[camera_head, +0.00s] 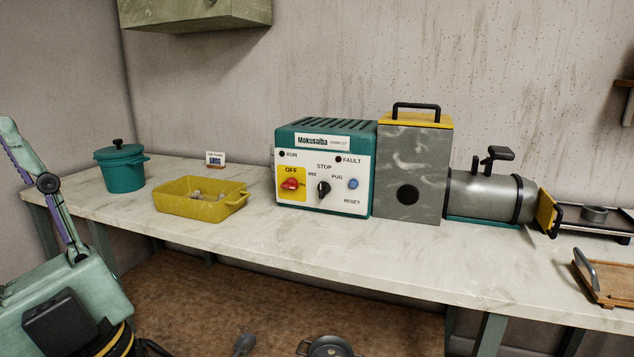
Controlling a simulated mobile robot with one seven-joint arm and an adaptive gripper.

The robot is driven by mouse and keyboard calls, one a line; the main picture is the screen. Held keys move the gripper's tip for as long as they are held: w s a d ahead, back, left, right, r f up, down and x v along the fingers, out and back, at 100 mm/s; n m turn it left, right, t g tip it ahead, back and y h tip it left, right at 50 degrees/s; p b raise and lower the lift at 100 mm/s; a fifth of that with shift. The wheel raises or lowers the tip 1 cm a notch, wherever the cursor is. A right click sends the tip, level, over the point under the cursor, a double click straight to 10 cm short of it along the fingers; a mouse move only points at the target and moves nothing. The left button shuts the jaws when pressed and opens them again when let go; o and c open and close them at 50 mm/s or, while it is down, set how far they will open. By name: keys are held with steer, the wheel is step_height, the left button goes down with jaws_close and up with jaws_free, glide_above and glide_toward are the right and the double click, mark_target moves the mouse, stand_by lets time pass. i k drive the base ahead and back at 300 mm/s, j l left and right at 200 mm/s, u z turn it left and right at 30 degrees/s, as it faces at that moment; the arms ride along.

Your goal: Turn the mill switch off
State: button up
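The teal mill control box (324,125) stands on the worktop at mid-picture, with a white front panel. A red rotary switch (291,185) sits on a yellow plate marked OFF at its top; its handle looks roughly sideways, turned toward the small lettering at right, too small to read surely. A black selector knob (323,189) beside it, among the marks STOP and PUG, looks about upright. A blue button (353,184) sits above RESET. The RUN (281,154) and FAULT (338,159) lamps look dark. My gripper is not in view.
A yellow tray (172,208) and teal pot (121,170) stand left of the box. A grey mill housing (418,157) and metal barrel (490,197) adjoin it at right. The worktop (350,244) before the box is clear. A cabinet (196,14) hangs upper left.

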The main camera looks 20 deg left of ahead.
mark_target(291, 184)
steer(key=j, duration=0.65)
steer(key=i+j, duration=0.15)
steer(key=j, duration=1.15)
